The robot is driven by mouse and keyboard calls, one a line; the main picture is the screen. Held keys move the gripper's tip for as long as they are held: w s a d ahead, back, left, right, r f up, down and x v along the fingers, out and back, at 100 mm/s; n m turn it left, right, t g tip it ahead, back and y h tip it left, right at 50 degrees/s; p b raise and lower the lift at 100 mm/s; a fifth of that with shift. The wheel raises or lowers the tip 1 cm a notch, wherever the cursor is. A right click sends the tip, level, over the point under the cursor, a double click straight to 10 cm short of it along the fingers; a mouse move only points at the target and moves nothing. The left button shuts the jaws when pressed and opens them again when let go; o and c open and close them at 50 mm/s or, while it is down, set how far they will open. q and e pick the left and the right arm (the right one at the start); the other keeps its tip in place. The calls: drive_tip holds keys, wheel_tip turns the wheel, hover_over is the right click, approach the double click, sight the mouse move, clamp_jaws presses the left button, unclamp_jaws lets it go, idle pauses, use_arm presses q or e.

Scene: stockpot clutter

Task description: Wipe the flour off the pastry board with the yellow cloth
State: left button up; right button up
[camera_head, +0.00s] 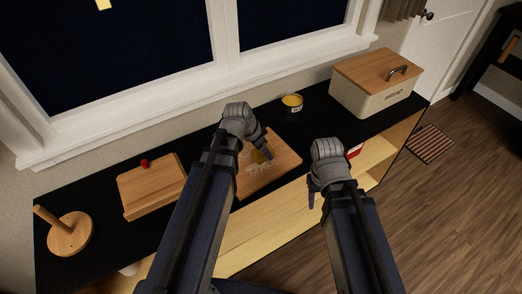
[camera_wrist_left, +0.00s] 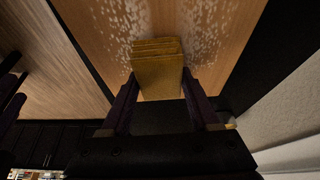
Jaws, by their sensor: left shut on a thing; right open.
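The wooden pastry board (camera_head: 286,162) lies on the black counter, partly hidden behind my left arm. White flour specks show on the board (camera_wrist_left: 232,20) in the left wrist view, on both sides of the cloth. My left gripper (camera_head: 265,150) is over the board and shut on the folded yellow cloth (camera_wrist_left: 158,78), which sits between its two fingers. The cloth is at the board's surface; whether it touches is hard to tell. In the head view little of the cloth shows. My right gripper (camera_head: 318,192) is open and empty, in front of the board to the right.
A bread box (camera_head: 368,95) stands at the back right, with a small tin (camera_head: 292,104) left of it. A wooden block with a red knob (camera_head: 150,188) and a round wooden stand (camera_head: 70,236) are left. A red-and-white item (camera_head: 354,151) is beside my right gripper.

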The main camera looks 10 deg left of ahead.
sight(272, 145)
use_arm(q)
drive_tip(key=shift+w+d, duration=1.1)
drive_tip(key=shift+w, duration=0.15)
drive_tip(key=shift+w, duration=0.1)
drive_tip(key=shift+w+d, duration=1.15)
drive_tip(key=shift+w, duration=0.2)
drive_tip(key=shift+r, duration=0.15)
wheel_tip(272, 145, up, 6)
drive_tip(key=p, duration=0.6)
drive_tip(key=shift+s, duration=0.1)
wheel_tip(272, 145, up, 3)
drive_tip(key=p, duration=0.3)
